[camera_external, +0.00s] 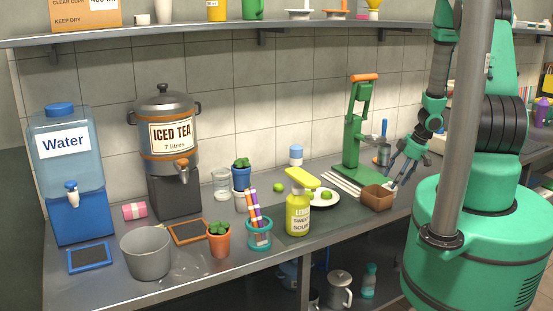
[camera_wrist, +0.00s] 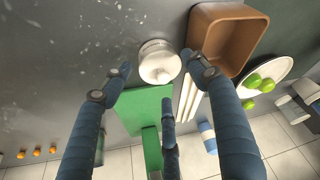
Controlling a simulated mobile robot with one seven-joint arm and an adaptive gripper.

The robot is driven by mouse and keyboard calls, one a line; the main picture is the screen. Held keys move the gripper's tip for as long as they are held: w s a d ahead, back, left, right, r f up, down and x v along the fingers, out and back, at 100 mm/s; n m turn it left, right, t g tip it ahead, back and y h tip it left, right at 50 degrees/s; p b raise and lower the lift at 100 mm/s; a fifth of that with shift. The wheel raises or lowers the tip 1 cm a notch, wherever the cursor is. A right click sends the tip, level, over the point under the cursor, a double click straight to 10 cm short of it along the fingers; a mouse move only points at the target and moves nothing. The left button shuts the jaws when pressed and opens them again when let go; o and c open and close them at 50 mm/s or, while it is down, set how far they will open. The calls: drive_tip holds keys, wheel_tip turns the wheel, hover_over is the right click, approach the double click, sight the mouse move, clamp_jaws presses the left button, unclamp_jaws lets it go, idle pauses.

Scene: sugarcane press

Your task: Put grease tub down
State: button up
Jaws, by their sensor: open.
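A small white round tub with a lid (camera_wrist: 158,62), likely the grease tub, shows in the wrist view. It appears to stand upright on the grey counter (camera_wrist: 70,45), just beside the green press base (camera_wrist: 143,108). My gripper (camera_wrist: 155,75) is open, with its fingers spread around the tub; the right fingertip is close to its side, and I cannot tell whether it touches. In the external view my gripper (camera_external: 390,172) reaches down to the counter right of the green press (camera_external: 360,130). I cannot make out the tub there.
A brown open box (camera_wrist: 225,38) stands close beside the tub and right finger; it also shows in the external view (camera_external: 378,199). White sticks (camera_wrist: 187,98) and a plate of limes (camera_wrist: 275,72) lie nearby. The counter left of the tub in the wrist view is clear.

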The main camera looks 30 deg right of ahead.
drive_tip(key=p+v, duration=0.2)
drive_tip(key=v, duration=0.6)
drive_tip(key=shift+r, duration=0.1)
drive_tip(key=shift+d, duration=0.1)
